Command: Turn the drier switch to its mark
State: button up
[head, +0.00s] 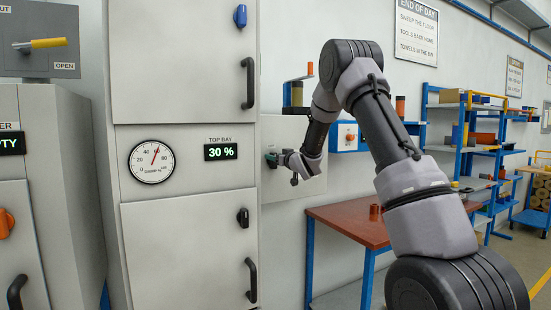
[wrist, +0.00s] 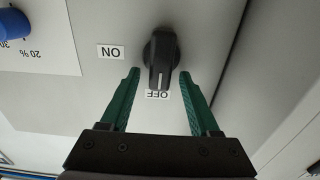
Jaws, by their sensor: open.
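A black rotary switch (wrist: 161,50) sits on a light grey panel (wrist: 60,108) in the wrist view. The pale line on its handle points at the OFF label (wrist: 158,95). The ON label (wrist: 110,52) is left of the switch; both labels appear upside down. My gripper (wrist: 159,73) is open, with one green finger on each side of the handle. I cannot tell whether either finger touches it. In the head view my gripper (head: 287,163) is at the panel beside the tall cabinet, and the switch is hard to make out there.
A blue knob (wrist: 12,23) with a percent scale is at the wrist view's left edge. The tall grey cabinet (head: 185,185) has a dial (head: 152,161) and a display (head: 221,152) reading 30 %. A red-brown bench (head: 352,220) stands to the right, below my arm.

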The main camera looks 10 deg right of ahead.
jog(key=shift+w, duration=0.1)
grip_shut()
jog(key=shift+d+m, duration=0.1)
jog(key=shift+m, duration=0.2)
jog(key=m, duration=0.5)
jog(key=d+f+m, duration=0.1)
jog(key=m, duration=0.5)
jog(key=d+f+m, duration=0.1)
jog(key=m, duration=0.5)
jog(key=shift+w, duration=0.3)
jog(key=shift+a+m, duration=0.1)
jog(key=shift+m, duration=0.2)
